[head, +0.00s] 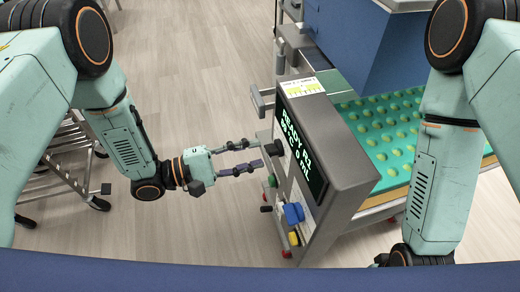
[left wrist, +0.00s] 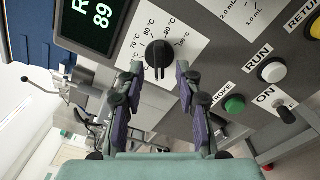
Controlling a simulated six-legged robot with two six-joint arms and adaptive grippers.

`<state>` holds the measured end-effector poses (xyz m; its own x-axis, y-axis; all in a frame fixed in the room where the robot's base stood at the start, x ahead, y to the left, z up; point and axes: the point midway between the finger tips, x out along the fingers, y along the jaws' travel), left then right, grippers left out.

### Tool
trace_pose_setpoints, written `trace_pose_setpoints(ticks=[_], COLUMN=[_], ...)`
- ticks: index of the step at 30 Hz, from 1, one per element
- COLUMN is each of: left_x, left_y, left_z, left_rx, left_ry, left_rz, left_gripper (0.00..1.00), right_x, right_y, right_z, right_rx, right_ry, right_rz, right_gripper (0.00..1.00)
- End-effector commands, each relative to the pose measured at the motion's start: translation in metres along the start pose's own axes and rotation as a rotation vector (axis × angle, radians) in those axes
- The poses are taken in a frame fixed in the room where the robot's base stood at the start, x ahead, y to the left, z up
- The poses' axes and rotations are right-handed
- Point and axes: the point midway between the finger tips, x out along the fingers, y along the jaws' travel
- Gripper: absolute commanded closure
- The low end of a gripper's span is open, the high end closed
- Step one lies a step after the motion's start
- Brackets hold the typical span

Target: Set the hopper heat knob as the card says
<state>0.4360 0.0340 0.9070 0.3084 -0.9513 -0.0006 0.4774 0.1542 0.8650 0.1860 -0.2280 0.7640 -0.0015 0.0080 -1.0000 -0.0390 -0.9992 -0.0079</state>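The hopper heat knob (left wrist: 158,55) is black and round with a raised grip bar, on a white dial plate (left wrist: 186,25) with °C marks. Its bar runs roughly up and down in the left wrist view; I cannot tell which end points. My left gripper (left wrist: 160,67) is open, one fingertip on each side of the knob, with gaps showing. In the head view my left gripper (head: 253,154) reaches the panel face beside the dark knob (head: 277,147). A card (head: 302,87) with small print and yellow-green marks lies atop the panel; its text is unreadable. My right gripper is out of view.
The screen (head: 301,150) reads READY and 89, partly cut in the wrist view. Near the knob are a green button (left wrist: 235,104), a white RUN button (left wrist: 273,71) and a black ON switch (left wrist: 285,114). A tray of green gummies (head: 385,130) lies behind the panel.

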Motion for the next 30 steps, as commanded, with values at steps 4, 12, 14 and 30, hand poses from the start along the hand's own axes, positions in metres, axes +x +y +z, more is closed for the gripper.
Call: trace_pose_setpoints(ticks=[4,12,14,30], left_x=[0.018,0.027,0.028,0.027], left_y=[0.000,0.001,0.001,0.001], left_z=[-0.001,-0.002,-0.002,-0.002], left_rx=[0.001,0.000,0.000,0.001], left_ry=[-0.002,0.001,0.001,0.001], left_rz=[-0.002,0.000,0.000,0.000], left_gripper=[0.65,0.65,0.65,1.00], right_x=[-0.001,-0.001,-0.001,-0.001], right_y=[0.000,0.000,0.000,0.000], right_z=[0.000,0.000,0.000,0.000], right_rx=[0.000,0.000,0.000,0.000], right_ry=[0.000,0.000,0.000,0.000], right_rz=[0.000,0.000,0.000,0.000], right_gripper=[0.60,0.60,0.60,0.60])
